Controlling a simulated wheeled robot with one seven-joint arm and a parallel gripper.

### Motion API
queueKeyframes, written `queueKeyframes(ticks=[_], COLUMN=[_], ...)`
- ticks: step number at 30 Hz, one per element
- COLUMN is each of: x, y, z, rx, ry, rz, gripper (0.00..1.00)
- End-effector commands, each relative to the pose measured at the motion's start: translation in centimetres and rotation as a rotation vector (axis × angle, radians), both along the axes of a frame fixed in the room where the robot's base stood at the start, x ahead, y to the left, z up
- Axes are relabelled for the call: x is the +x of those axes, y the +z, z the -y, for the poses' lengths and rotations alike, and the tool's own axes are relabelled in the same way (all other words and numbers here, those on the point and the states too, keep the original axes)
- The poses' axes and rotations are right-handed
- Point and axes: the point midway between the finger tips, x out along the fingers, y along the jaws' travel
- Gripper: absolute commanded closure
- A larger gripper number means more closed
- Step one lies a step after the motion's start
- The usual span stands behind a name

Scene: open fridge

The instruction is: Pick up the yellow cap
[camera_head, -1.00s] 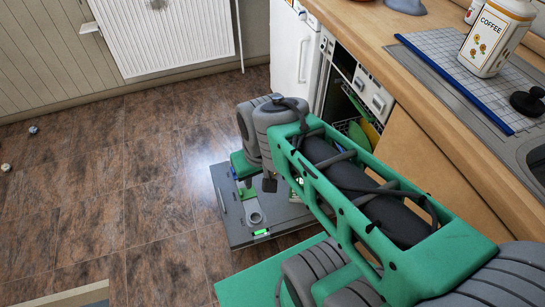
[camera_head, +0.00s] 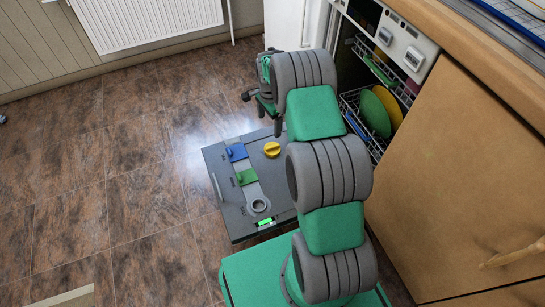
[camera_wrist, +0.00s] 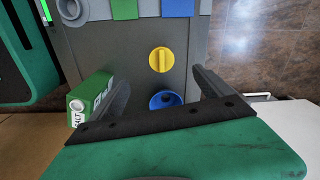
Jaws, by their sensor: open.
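The yellow cap (camera_head: 272,149) is round with a raised grip bar. It sits on the grey inner face of the open dishwasher door (camera_head: 222,217), beside the blue flap (camera_head: 236,152) and green flap (camera_head: 246,176). In the wrist view the yellow cap (camera_wrist: 161,60) is in full sight, just beyond and between the fingertips. My gripper (camera_wrist: 160,77) is open, with nothing seen held between its fingers. In the head view my gripper (camera_head: 262,112) is above the door's far side, apart from the cap.
In the wrist view a blue funnel-like cup (camera_wrist: 165,100) and a green salt box (camera_wrist: 91,97) are near the fingers. The dishwasher rack (camera_head: 362,105) holds plates at the right, beside a wooden cabinet (camera_head: 450,170). The floor at the left is clear.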

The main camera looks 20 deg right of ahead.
Motion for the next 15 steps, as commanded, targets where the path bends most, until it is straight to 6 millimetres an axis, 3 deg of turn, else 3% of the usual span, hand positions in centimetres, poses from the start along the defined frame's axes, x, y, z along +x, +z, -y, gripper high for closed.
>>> queueKeyframes(ticks=[1,3,15], x=[0.4,0.7,0.8], y=[-4.1,-6.9,-13.0], z=[0.7,1.4,1.7], rx=[0.003,0.006,0.007], ry=[-0.067,-0.144,-0.207], rz=[-0.011,-0.018,-0.024], gripper=[0.09,0.09,0.09])
